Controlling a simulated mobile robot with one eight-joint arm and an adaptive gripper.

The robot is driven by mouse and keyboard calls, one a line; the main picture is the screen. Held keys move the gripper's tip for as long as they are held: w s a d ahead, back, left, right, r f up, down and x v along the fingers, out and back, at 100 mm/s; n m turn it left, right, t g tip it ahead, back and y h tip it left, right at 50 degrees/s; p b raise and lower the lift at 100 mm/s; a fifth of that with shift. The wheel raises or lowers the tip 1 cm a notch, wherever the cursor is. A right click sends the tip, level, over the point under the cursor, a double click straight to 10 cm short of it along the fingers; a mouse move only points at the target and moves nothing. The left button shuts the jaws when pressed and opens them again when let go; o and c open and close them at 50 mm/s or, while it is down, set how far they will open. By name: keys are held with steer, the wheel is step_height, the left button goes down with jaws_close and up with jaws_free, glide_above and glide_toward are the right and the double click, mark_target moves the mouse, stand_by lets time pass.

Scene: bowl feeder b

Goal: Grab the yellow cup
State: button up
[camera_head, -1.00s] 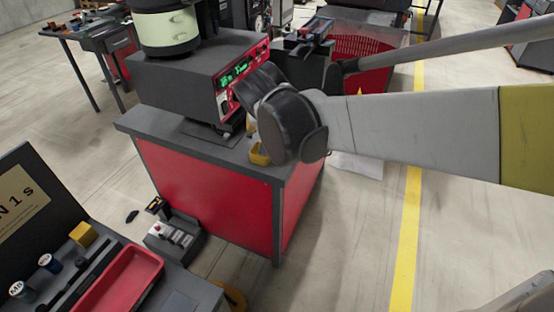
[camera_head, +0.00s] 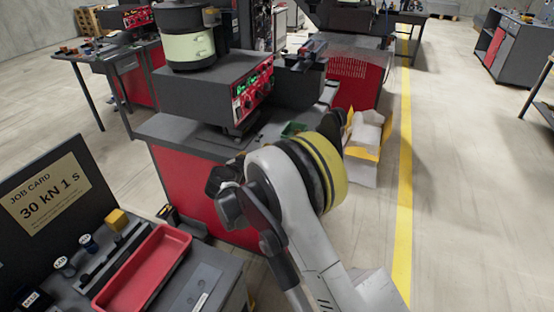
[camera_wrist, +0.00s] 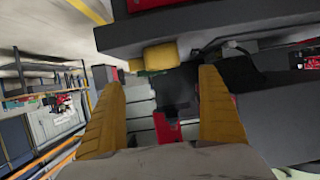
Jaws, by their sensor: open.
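A yellow piece that looks like the yellow cup (camera_wrist: 160,57) shows in the wrist view, against the edge of a dark grey surface. It lies ahead of and between the fingertips, apart from both. My gripper (camera_wrist: 163,76) is open, its two yellow fingers spread with nothing between them. In the head view my arm covers the right part of the red cabinet's top, and I cannot make out the cup there. The fingers are also hidden in that view.
The red cabinet (camera_head: 190,185) carries a grey control box (camera_head: 215,85) with the bowl feeder (camera_head: 188,42). At front left are a red tray (camera_head: 145,268), a yellow block (camera_head: 117,220) and a job card. Open floor lies at right.

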steer(key=b+x, duration=0.1)
steer(key=x, duration=0.2)
steer(key=b+x, duration=0.1)
steer(key=x, duration=0.2)
steer(key=b+x, duration=0.2)
steer(key=x, duration=0.1)
steer(key=shift+w+a+f, duration=0.15)
steer(key=shift+a, duration=0.05)
steer(key=c, duration=1.4)
